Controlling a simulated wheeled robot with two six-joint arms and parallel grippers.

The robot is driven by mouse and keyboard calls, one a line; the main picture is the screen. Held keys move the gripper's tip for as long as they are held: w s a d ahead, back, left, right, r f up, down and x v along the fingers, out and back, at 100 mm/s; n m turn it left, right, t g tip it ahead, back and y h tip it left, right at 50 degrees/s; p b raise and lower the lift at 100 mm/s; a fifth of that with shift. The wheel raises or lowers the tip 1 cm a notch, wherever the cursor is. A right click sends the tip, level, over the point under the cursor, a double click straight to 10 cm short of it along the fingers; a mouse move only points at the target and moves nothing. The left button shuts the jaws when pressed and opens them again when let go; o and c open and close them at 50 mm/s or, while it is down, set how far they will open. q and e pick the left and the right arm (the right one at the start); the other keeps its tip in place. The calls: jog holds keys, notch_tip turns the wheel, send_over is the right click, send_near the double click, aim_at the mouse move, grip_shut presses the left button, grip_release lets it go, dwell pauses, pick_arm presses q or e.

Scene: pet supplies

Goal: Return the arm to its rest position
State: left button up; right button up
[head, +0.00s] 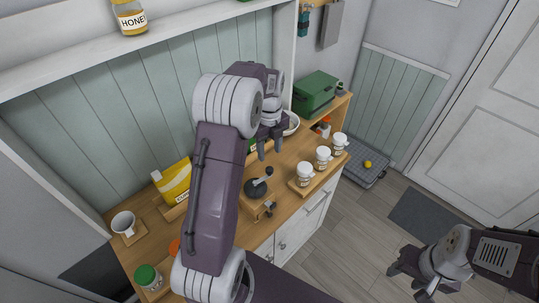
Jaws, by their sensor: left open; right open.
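My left arm reaches up over the wooden counter (283,222). Its gripper (270,152) is open, pointing down above the back part of the counter, with nothing seen between its fingers. A white bowl (292,122) is partly hidden just beyond it. My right gripper (407,284) is at the lower right, open and empty, over the floor and away from the counter.
A coffee grinder (258,189), several white lidded jars (304,173), a yellow packet (174,182), a white mug (124,223) and a green-lidded jar (148,277) crowd the counter. A green box (315,92) stands at its far end. The floor (375,235) at right is mostly clear.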

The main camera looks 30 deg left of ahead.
dwell(0.3)
pick_arm(q)
jog(key=s+d+f+n+b, duration=0.5)
jog(key=s+f+n, duration=0.2)
jog(key=n, duration=0.4)
jog(key=s+d+f+n+t+b, duration=0.1)
jog(key=s+d+f+n+b, duration=0.5)
jog(key=s+f+n, duration=0.2)
jog(key=s+n, duration=0.2)
jog(key=n, duration=0.2)
jog(key=shift+n, duration=0.3)
jog(key=shift+d, duration=0.1)
